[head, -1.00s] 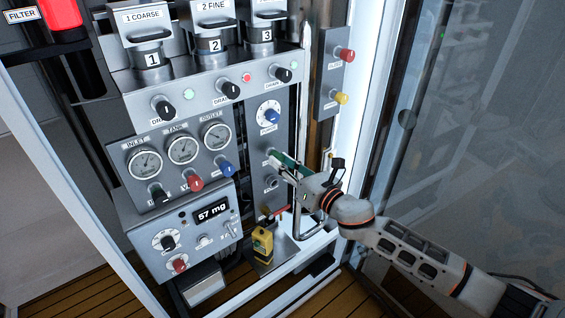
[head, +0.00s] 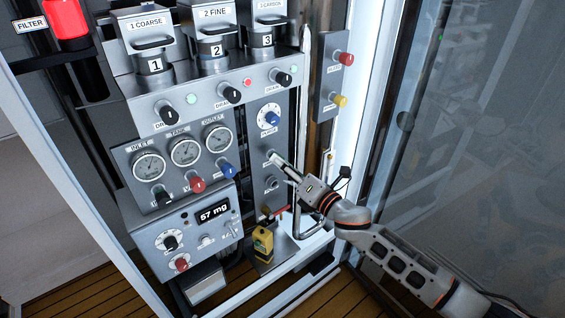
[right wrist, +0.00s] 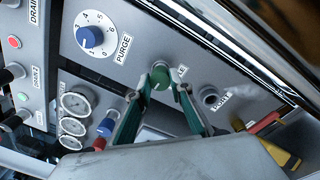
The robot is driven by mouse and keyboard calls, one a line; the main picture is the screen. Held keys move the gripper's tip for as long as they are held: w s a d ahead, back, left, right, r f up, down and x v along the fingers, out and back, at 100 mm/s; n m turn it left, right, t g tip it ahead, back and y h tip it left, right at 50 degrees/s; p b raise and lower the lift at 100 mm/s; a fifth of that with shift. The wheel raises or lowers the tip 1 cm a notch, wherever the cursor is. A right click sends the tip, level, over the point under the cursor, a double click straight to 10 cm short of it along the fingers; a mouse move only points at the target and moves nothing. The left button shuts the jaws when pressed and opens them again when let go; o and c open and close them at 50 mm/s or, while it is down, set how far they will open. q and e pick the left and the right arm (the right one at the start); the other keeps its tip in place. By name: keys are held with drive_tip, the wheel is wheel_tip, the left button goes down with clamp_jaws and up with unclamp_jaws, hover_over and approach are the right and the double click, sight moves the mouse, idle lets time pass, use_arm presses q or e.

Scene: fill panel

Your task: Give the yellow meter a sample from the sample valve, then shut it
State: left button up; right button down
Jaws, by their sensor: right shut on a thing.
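The sample valve is a green knob (right wrist: 160,79) on the grey panel, with a partly covered label ending in "LE". My right gripper (right wrist: 161,84) has its fingers on both sides of this knob and is shut on it. In the head view my right gripper (head: 273,158) reaches the panel from the right and covers the knob. The yellow meter (head: 263,240) stands upright below, on a small metal shelf under the panel. Part of it shows at the lower right in the right wrist view (right wrist: 283,157). My left gripper is not in view.
A round labelled port (right wrist: 209,96) sits beside the knob. The blue purge dial (head: 269,117) is above it. A red lever (head: 274,213) is just above the meter, and a curved metal handle (head: 311,226) stands to its right. Gauges (head: 185,152) and a "57 mg" display (head: 213,213) are left.

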use_arm(q)
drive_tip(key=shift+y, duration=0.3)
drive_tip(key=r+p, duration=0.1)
drive_tip(key=p, duration=0.1)
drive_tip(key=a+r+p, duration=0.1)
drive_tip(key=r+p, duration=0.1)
drive_tip(key=p, duration=0.1)
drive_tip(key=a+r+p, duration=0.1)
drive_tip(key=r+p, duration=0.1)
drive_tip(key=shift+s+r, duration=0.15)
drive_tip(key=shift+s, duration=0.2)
use_arm(e)
drive_tip(key=m, duration=1.7)
drive_tip(key=shift+r+m+t+h, duration=0.1)
drive_tip(key=shift+m+t+h, duration=0.2)
drive_tip(key=shift+h, duration=0.1)
drive_tip(key=shift+m, duration=0.3)
drive_tip(key=c, duration=1.9)
unclamp_jaws()
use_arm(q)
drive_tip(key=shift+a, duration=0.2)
use_arm(e)
drive_tip(key=shift+o, duration=0.6)
